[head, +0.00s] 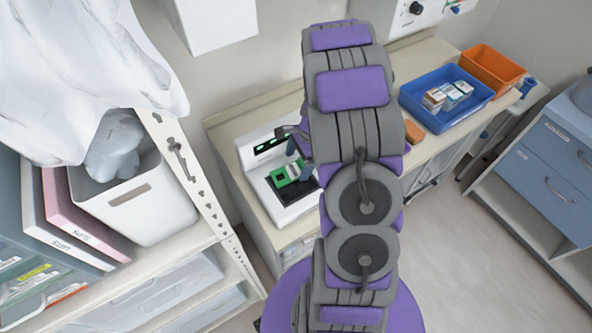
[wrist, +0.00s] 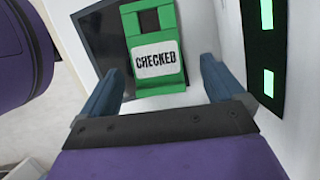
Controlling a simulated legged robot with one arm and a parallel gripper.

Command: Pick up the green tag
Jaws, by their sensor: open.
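The green tag (head: 285,174) lies on the dark plate (head: 309,186) of a white scale-like device (head: 252,150) on the counter. In the wrist view the green tag (wrist: 155,24) has a square hole at its top and a white label reading "CHECKED". My gripper (wrist: 161,75) is open, with one blue-grey finger on each side of the tag's lower end. I see no finger touching the tag. In the head view my arm hides part of the device, and my gripper (head: 298,158) is partly hidden at the tag's right.
A blue bin (head: 447,117) with small boxes and an orange bin (head: 490,70) stand farther right on the counter (head: 235,131). An orange-brown block (head: 413,131) lies near the blue bin. A shelf with a white bin (head: 150,205) and binders stands at left. Drawers (head: 545,170) stand at right.

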